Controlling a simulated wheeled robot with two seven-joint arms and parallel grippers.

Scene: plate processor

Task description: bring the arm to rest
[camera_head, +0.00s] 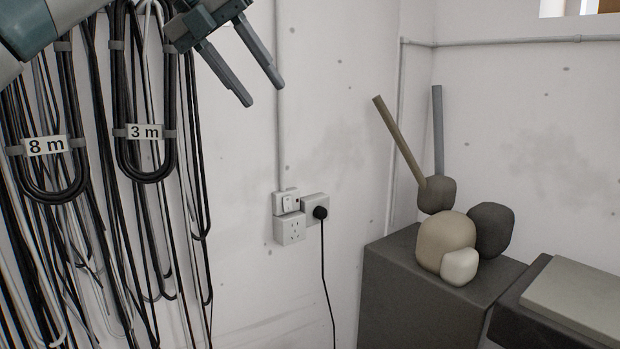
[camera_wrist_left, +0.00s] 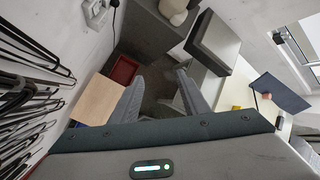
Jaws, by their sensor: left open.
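My left gripper (camera_head: 263,93) is at the top of the head view, near the wall and beside the hanging cables. Its two fingers are apart, with nothing between them. In the left wrist view its fingers (camera_wrist_left: 160,92) point away over a dark floor, spread and empty. My left arm comes in from the top left corner. My right gripper is not in view.
Looped cables (camera_head: 145,130) tagged 3 m and 8 m hang at left. A wall socket (camera_head: 289,229) holds a black plug. A dark cabinet (camera_head: 400,300) bears rounded stones. The wrist view shows a wooden board (camera_wrist_left: 97,100), red tray (camera_wrist_left: 124,70) and dark flat panel (camera_wrist_left: 282,93).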

